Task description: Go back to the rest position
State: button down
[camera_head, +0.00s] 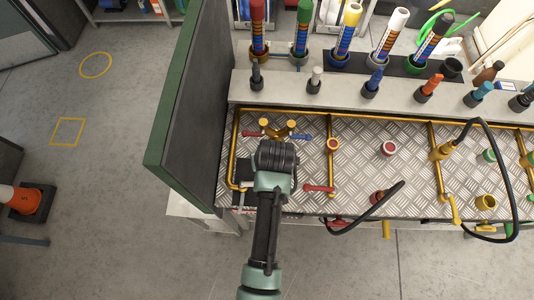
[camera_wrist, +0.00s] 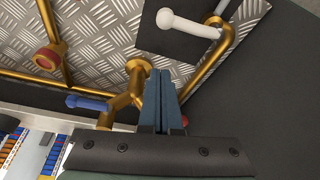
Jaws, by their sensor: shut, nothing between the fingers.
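My gripper shows in the wrist view (camera_wrist: 162,86) as two blue-grey fingers pressed together with nothing between them. The fingers lie in front of or beside a brass branched pipe (camera_wrist: 136,88); I cannot tell whether they touch it. In the head view my dark wrist (camera_head: 277,156) is over the left part of the metal-plate bench (camera_head: 360,165), just in front of the brass fitting (camera_head: 277,130). The fingertips are hidden there. My arm reaches up from the bottom of the picture.
A tall green-edged panel (camera_head: 190,105) stands close on the left. Blue (camera_wrist: 86,102) and white (camera_wrist: 188,23) handles sit near the fingers. Black hoses (camera_head: 487,150) loop at the right. Colored nozzles (camera_head: 387,35) stand at the back.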

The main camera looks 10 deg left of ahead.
jog(key=shift+s+a+v, duration=0.45)
jog(key=shift+a+v, duration=0.05)
jog(key=shift+v, duration=2.95)
jog(key=w+d+r+m+t+b, duration=0.1)
jog(key=w+r+t+b, duration=0.2)
jog(key=w+r+t, duration=0.6)
jog(key=w+d+r+m+t+b, duration=0.1)
jog(key=w+r+t, duration=0.15)
jog(key=r, duration=0.85)
jog(key=w+d+r+m+t+b, duration=0.1)
jog(key=w+d+r+t+b, duration=0.15)
jog(key=r, duration=0.85)
jog(key=s+d+r+m+t+h+b, duration=0.1)
jog(key=s+r+t, duration=0.4)
jog(key=r, duration=0.7)
jog(key=s+d+r+t+h+b, duration=0.1)
jog(key=s+r+t, duration=0.3)
jog(key=s+r, duration=0.4)
notch_tip(320, 180, up, 5)
jog(key=shift+s+d+r+m+t, duration=0.2)
jog(key=shift+s+d+m+t, duration=0.2)
jog(key=shift+d, duration=0.1)
